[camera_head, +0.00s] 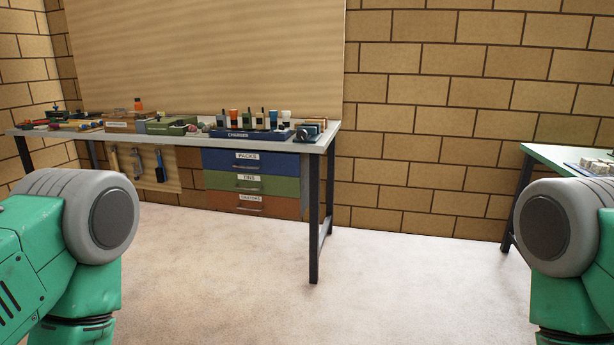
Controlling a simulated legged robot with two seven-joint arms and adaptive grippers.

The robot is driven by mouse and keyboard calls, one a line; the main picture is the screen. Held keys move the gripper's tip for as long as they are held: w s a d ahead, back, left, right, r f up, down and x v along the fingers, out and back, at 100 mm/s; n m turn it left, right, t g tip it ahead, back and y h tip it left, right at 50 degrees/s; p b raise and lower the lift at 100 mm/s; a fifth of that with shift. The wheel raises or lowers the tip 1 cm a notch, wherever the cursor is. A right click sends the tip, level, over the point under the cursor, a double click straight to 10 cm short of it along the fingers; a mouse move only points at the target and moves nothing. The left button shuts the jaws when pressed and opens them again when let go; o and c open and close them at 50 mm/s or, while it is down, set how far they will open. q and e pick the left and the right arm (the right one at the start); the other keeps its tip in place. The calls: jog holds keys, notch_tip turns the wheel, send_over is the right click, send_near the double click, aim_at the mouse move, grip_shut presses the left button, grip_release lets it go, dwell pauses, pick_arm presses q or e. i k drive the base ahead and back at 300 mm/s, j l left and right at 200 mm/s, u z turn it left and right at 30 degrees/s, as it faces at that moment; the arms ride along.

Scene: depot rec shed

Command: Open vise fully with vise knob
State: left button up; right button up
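A small dark blue-grey device (308,132) that looks like the vise sits at the front right corner of the workbench (325,134). It is too small and far to make out its knob or how far its jaws stand apart. Neither of my grippers is in view. Only green and grey links of my two arms show, at the lower left and right edges, well short of the bench.
A blue charger tray (250,135) with several upright items stands beside the device. Blue, green and orange drawers (250,184) sit below. Tools hang under the bench's left half. A green-topped table (560,156) stands at right. The floor (420,290) between is clear.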

aim_at(301, 136)
jog(key=i+u, duration=0.1)
jog(key=i, duration=0.8)
jog(key=i+l+u, duration=0.1)
jog(key=i, duration=0.75)
